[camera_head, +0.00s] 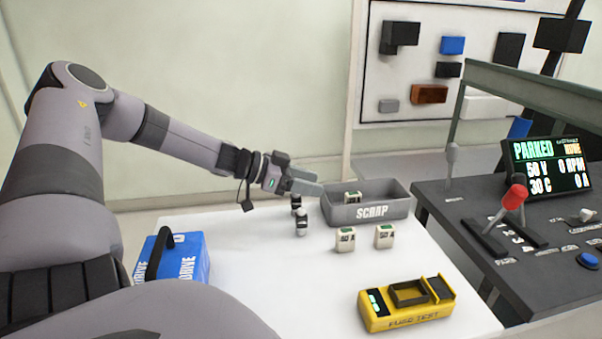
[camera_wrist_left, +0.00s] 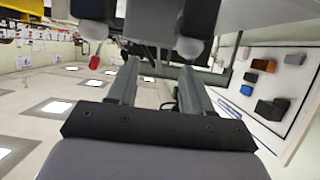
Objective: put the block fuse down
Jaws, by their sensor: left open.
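Two small white block fuses with green labels stand upright and apart on the white table, one at left (camera_head: 345,240) and one at right (camera_head: 384,236). A third white block with a green label (camera_head: 352,197) lies in the grey scrap bin (camera_head: 368,212). My left gripper (camera_head: 299,212) is above the table's back part, left of the bin and behind the left fuse. My right gripper is not seen.
A yellow fuse tester (camera_head: 406,304) lies at the table's front right. A blue drive box (camera_head: 185,259) with a dark handle stands at the left. A dark console (camera_head: 530,246) with a red-knobbed lever (camera_head: 515,197) borders the right. The table's middle is clear.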

